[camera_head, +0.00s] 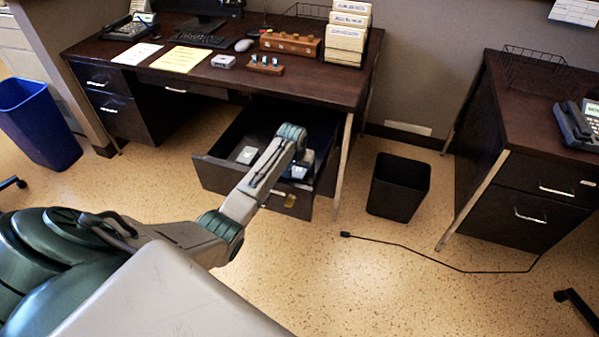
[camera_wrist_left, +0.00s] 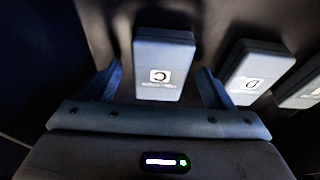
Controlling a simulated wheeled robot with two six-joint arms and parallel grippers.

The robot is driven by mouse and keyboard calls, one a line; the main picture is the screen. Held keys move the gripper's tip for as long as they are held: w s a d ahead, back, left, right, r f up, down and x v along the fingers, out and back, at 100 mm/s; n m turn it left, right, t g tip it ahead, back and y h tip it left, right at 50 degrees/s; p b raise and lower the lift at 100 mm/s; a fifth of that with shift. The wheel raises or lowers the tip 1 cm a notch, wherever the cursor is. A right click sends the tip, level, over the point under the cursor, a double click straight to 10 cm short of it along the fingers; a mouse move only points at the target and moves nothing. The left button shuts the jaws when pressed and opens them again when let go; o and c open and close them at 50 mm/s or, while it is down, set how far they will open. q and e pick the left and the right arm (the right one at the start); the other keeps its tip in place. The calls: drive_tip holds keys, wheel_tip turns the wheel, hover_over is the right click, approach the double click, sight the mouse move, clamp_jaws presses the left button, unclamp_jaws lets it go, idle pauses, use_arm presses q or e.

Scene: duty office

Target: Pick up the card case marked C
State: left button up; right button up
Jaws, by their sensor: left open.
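The card case marked C (camera_wrist_left: 164,52) is grey with a white label whose letter appears turned around. It lies between the two open fingers of my left gripper (camera_wrist_left: 158,88) in the left wrist view, with a gap on each side. A case marked D (camera_wrist_left: 259,66) lies to its right, just outside the right finger. In the head view my left gripper (camera_head: 299,170) reaches down into the open desk drawer (camera_head: 215,174), and its fingertips are hard to make out. My right gripper is not in view.
Another case (camera_wrist_left: 302,92) is cut off at the right edge of the left wrist view. A pale item (camera_head: 246,155) lies in the drawer's left part. The desk top (camera_head: 310,84) is above and behind the drawer. A black bin (camera_head: 398,187) stands to the right.

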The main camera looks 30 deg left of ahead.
use_arm(q)
drive_tip(key=shift+f, duration=0.1)
drive_tip(key=c, duration=1)
drive_tip(key=shift+c, duration=0.2)
